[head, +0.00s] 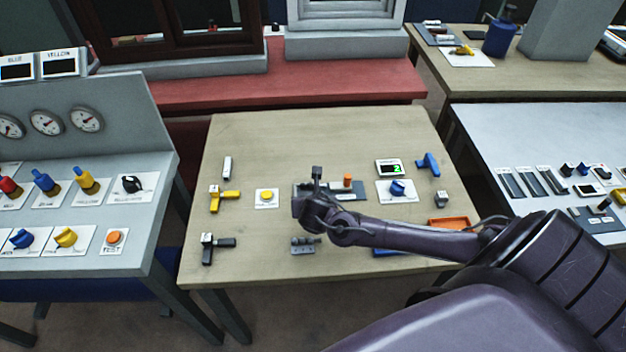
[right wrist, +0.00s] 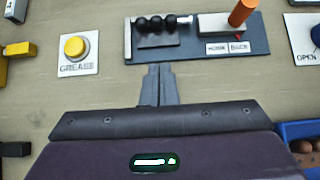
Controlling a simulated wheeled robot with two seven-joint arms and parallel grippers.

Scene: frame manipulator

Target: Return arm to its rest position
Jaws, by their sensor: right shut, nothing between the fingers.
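My right arm comes in from the right in the head view and reaches over the wooden table (head: 262,135). Its gripper (head: 316,173) is over the middle of the table, close to the grey panel with an orange handle. In the right wrist view the two fingers of the gripper (right wrist: 158,84) are together, with nothing between them. Their tips lie just below the near edge of the panel (right wrist: 262,46) in the picture. Whether they touch anything is not clear. My left gripper is not in view.
A yellow grease button (head: 266,196), a yellow tool (head: 223,196) and a black tool (head: 216,246) lie left of the gripper. A blue knob (head: 397,188), blue tool (head: 429,162) and orange tray (head: 452,223) lie right. Consoles flank the table; a red bench (head: 290,78) stands behind.

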